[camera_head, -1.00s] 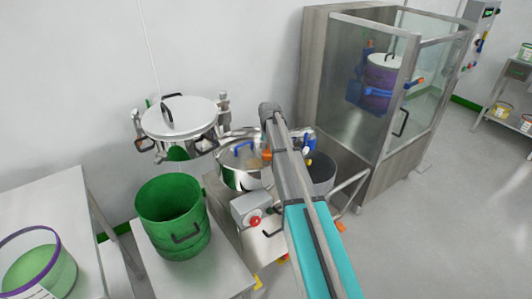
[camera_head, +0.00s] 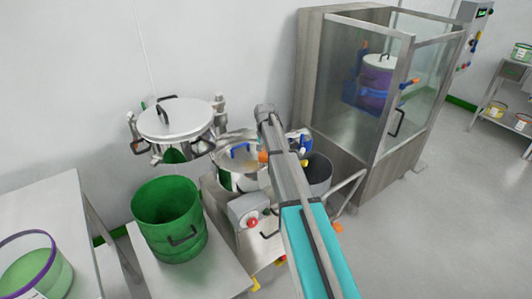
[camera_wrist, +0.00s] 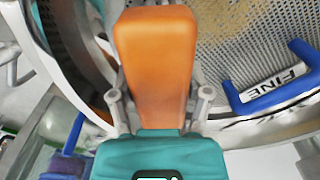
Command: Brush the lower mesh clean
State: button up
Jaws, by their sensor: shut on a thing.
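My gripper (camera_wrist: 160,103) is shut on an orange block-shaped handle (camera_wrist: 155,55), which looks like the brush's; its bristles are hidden. A mesh (camera_wrist: 235,50) fills the upper right of the wrist view, inside a steel rim. A blue handle (camera_wrist: 280,92) with a tag reading FINE sits at the mesh's near edge. The orange handle overlaps the rim and the mesh edge in the picture; I cannot tell whether the brush touches the mesh. In the head view, the steel round unit (camera_head: 236,178) is partly behind my arm, and a bit of orange (camera_head: 263,157) shows beside it.
A steel lid (camera_head: 175,118) on clamps stands back left. A green bucket (camera_head: 168,212) is on a bench in front. A grey container (camera_head: 320,176) sits right of the unit. A glass-fronted cabinet (camera_head: 350,75) stands behind right. Open floor lies at right.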

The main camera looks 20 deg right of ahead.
aim_at(243, 167)
jog(key=shift+s+a, duration=0.25)
jog(key=shift+a, duration=0.5)
jog(key=shift+s+a, duration=0.2)
jog(key=shift+a, duration=0.55)
jog(key=shift+a, duration=0.1)
jog(key=shift+s+a+f, duration=0.1)
jog(key=shift+s+a, duration=0.2)
jog(key=shift+a, duration=0.5)
jog(key=shift+s+a, duration=0.25)
jog(key=shift+a, duration=0.55)
jog(key=shift+a, duration=0.1)
jog(key=shift+s+a, duration=0.25)
jog(key=shift+a, duration=0.55)
jog(key=shift+s+a, duration=0.25)
jog(key=shift+a, duration=0.5)
jog(key=shift+w, duration=0.1)
jog(key=shift+w+a, duration=0.2)
jog(key=shift+w, duration=0.35)
